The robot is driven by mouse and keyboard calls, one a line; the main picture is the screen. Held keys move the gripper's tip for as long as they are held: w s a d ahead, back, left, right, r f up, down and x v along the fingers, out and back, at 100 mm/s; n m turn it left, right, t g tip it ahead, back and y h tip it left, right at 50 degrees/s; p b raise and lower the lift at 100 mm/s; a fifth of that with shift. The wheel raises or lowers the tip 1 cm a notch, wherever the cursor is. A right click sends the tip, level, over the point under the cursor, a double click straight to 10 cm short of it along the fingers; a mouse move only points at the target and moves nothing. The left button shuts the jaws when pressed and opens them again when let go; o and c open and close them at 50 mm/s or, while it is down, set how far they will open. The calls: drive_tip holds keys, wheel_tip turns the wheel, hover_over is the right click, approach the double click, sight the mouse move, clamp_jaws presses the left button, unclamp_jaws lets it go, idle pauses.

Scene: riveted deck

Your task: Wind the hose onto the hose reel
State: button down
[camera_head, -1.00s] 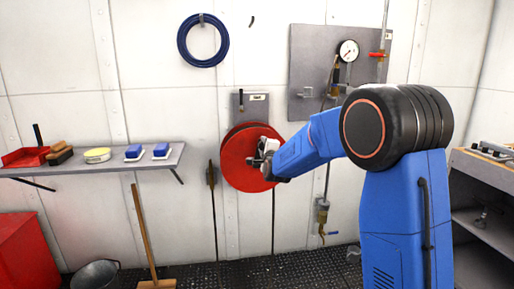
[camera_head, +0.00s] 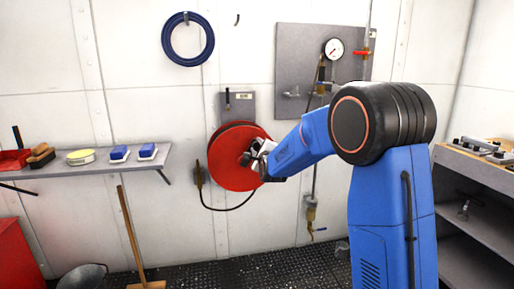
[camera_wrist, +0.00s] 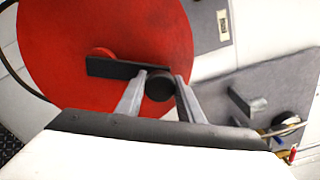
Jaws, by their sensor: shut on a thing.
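The hose reel (camera_head: 228,168) is a red disc on the back wall; it fills much of the wrist view (camera_wrist: 110,35). A black crank arm (camera_wrist: 112,68) with a round dark knob (camera_wrist: 159,87) is on its face. My gripper (camera_head: 258,160) is in front of the disc's right side. In the wrist view its two fingers (camera_wrist: 160,80) are shut on the crank knob. The dark hose (camera_head: 228,208) hangs in a short loop below the reel, running up to a brown-and-dark end fitting (camera_head: 198,174) at the left. The hose wound behind the disc is mostly hidden.
A gauge panel (camera_head: 293,45) with a red-handled valve is to the right of the reel. A shelf (camera_head: 75,172) with brushes and a tin is at the left. A blue hose coil (camera_head: 167,45) hangs above. A broom (camera_head: 130,235) and bucket stand below.

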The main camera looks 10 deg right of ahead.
drive_tip(key=c, duration=1.2)
unclamp_jaws()
drive_tip(key=shift+s, duration=0.1)
drive_tip(key=s, duration=1.7)
drive_tip(key=shift+s, duration=0.1)
